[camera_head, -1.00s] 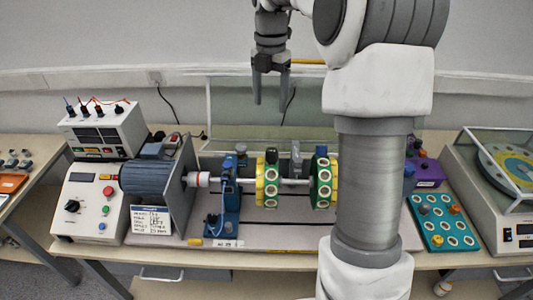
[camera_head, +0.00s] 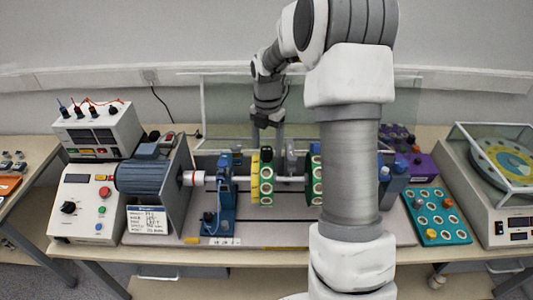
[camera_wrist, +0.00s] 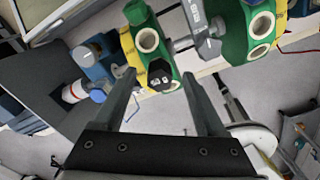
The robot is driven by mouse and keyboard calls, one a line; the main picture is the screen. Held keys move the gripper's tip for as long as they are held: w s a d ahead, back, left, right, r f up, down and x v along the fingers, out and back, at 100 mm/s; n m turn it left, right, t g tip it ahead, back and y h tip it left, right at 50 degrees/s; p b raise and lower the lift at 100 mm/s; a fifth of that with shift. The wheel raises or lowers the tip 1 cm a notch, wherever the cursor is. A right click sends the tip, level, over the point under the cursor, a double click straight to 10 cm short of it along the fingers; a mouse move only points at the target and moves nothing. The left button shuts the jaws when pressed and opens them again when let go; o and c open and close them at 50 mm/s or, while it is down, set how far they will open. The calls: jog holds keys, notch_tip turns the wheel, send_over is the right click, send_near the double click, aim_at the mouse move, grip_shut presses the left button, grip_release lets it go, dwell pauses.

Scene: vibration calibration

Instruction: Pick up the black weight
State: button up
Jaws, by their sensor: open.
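The black weight (camera_wrist: 160,75) shows in the wrist view as a small dark hexagonal piece with pale marks on its end. It sits at the rim of the yellow-and-green disc (camera_wrist: 148,40), near one of its white-ringed holes. My gripper (camera_wrist: 160,84) is open, with one finger on either side of the weight in the picture and no clear contact. In the head view my gripper (camera_head: 267,138) points down just above the yellow-and-green disc (camera_head: 266,186). The weight is hard to make out there against my fingers.
A second green disc (camera_head: 315,175) is on the same shaft, partly behind my arm. A grey upright part (camera_head: 291,160) stands between the discs. A blue bearing stand (camera_head: 223,198) is to the left. A teal tray (camera_head: 437,217) with ringed holes lies at the right.

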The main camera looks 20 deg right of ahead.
notch_tip(320, 180, down, 2)
jog(key=shift+f, duration=0.1)
grip_shut()
dwell(0.4)
